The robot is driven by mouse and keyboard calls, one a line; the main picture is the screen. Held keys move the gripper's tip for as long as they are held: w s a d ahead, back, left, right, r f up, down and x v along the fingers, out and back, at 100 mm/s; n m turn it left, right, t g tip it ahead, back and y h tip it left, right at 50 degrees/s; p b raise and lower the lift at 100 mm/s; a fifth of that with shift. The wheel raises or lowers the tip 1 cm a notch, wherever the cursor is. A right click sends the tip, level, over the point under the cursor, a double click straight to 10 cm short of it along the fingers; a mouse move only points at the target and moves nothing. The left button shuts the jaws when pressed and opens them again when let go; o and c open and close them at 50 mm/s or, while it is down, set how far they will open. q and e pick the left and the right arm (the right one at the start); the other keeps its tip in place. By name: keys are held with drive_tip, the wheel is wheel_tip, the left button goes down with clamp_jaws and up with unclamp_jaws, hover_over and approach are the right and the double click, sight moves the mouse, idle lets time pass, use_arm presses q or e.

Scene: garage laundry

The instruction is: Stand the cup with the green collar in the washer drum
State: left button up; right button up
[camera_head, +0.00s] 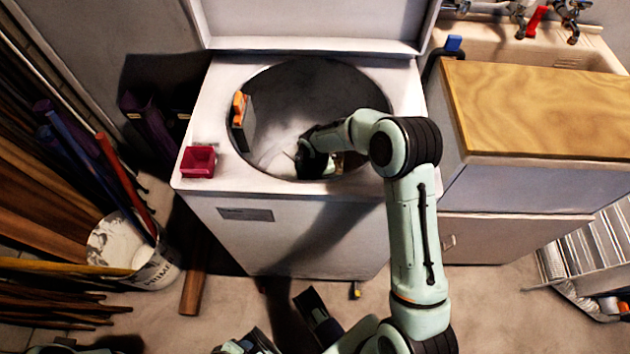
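The washer drum (350,95) is open at the top of the white washer (305,240). My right arm reaches over its right side. My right gripper (314,160) is down inside the drum near the front wall; its fingertips are hidden, so I cannot tell whether it is open or shut. A small tan sliver (339,162) shows beside it, too little to identify. I cannot make out a cup with a green collar. Dark parts at the bottom edge may belong to my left gripper, but its state is unclear.
A dark box with an orange top (240,108) stands at the drum's left wall. A red open container (198,162) sits on the washer's front left corner. The raised lid (310,22) is behind; a wood-topped cabinet (540,105) stands right. A bucket (150,265) is left.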

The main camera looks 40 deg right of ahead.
drive_tip(key=shift+f, duration=0.35)
idle(0.4)
drive_tip(key=shift+s+f+b, duration=0.15)
drive_tip(key=shift+f+b, duration=0.05)
drive_tip(key=shift+b, duration=0.1)
drive_tip(key=shift+c, duration=1)
drive_tip(key=o, duration=1.3)
drive_tip(key=shift+r, duration=0.2)
drive_tip(key=shift+r, duration=0.2)
wheel_tip(320, 180, up, 8)
drive_tip(key=p, duration=0.6)
drive_tip(key=shift+r, duration=0.25)
